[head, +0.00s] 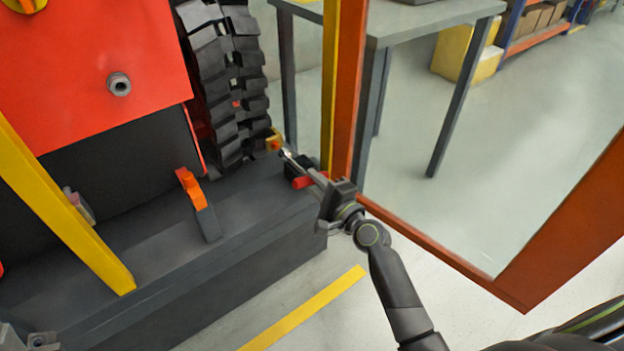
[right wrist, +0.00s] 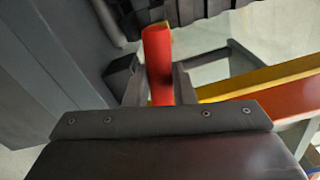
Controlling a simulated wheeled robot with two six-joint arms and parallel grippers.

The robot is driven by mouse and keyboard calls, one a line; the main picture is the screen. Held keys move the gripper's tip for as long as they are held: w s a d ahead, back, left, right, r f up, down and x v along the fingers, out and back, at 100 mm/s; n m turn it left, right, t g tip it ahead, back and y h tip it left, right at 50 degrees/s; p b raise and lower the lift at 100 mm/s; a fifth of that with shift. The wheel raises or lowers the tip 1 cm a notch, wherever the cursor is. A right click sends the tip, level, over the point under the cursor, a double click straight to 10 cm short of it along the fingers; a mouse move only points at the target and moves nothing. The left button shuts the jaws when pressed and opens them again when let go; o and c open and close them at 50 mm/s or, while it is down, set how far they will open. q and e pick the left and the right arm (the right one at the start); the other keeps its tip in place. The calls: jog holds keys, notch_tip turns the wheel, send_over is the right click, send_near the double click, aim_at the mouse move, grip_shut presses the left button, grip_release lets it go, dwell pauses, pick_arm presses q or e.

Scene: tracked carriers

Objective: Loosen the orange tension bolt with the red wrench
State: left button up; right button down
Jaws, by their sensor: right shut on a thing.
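The red wrench's handle (head: 303,182) shows beside my right gripper (head: 314,181) in the head view. A grey metal shaft runs up and left from there toward a small orange and yellow piece (head: 274,141), which looks like the tension bolt, at the foot of the track. I cannot tell whether the wrench touches the bolt. In the right wrist view the red handle (right wrist: 157,55) stands between the fingers of my right gripper (right wrist: 158,88), which is shut on it. A grey part at the lower left corner looks like my left gripper (head: 30,339); its jaws are unclear.
The black track (head: 228,85) rises beside a red panel (head: 90,60). An orange-tipped lever (head: 192,188) stands on the dark grey base (head: 150,265). An orange post (head: 347,90) and a low orange rail (head: 430,240) lie close to my right arm. Open floor lies beyond.

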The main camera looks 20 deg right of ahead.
jog(key=shift+v, duration=2)
